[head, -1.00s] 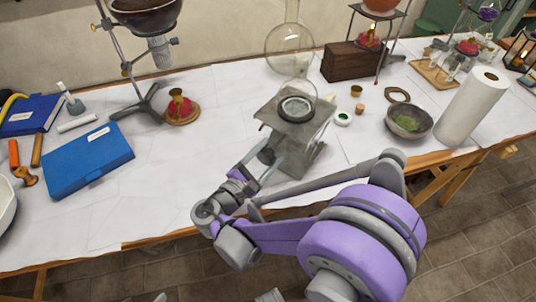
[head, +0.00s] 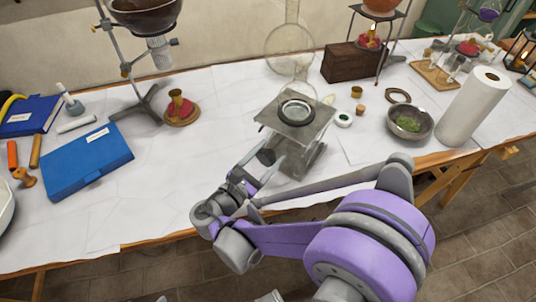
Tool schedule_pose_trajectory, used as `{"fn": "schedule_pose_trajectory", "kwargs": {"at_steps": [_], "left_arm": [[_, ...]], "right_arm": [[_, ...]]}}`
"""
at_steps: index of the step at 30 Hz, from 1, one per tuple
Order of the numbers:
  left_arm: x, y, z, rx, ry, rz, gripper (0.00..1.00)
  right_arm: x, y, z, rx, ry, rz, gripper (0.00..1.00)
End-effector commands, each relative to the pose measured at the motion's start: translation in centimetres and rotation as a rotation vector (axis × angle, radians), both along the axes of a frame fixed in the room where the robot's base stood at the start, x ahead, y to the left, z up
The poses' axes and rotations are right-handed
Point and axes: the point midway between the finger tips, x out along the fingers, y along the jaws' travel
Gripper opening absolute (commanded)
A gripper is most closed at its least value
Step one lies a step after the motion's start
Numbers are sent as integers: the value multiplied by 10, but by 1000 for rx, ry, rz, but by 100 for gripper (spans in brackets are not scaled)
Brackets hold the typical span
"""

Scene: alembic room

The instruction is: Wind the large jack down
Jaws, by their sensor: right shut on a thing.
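The large jack (head: 318,127) is a grey metal lab jack near the table's front edge, with a square top plate. A dark ring (head: 296,109) sits on the plate, with clear glass over it. My right gripper (head: 258,167) is at the jack's left front side. It is shut on the jack's dark knob (head: 267,156), which shows just past the fingers. The fingers partly hide the jack's lower left. My left gripper is not in view.
A round clear flask (head: 290,48) shows behind the jack, close to it in the picture. A steel bowl (head: 424,131) and paper roll (head: 470,108) stand to the right. A blue box (head: 88,160) lies left. The table between box and jack is mostly clear.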

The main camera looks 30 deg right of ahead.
Motion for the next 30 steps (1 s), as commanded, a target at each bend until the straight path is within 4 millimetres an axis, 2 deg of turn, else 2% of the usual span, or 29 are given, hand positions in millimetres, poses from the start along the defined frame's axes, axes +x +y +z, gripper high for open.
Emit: {"fn": "schedule_pose_trajectory", "kwargs": {"at_steps": [8, 9, 14, 24, 30], "left_arm": [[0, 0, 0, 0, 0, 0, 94], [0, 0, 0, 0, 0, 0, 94], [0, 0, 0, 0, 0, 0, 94], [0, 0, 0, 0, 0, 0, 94], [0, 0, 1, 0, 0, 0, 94]], "right_arm": [[0, 0, -1, 2, 1, 1, 10], [0, 0, -1, 2, 1, 1, 68], [0, 0, 0, 1, -1, 0, 96], [-1, 3, 0, 1, -1, 1, 96], [-13, 30, 0, 2, -1, 6, 96]]}}
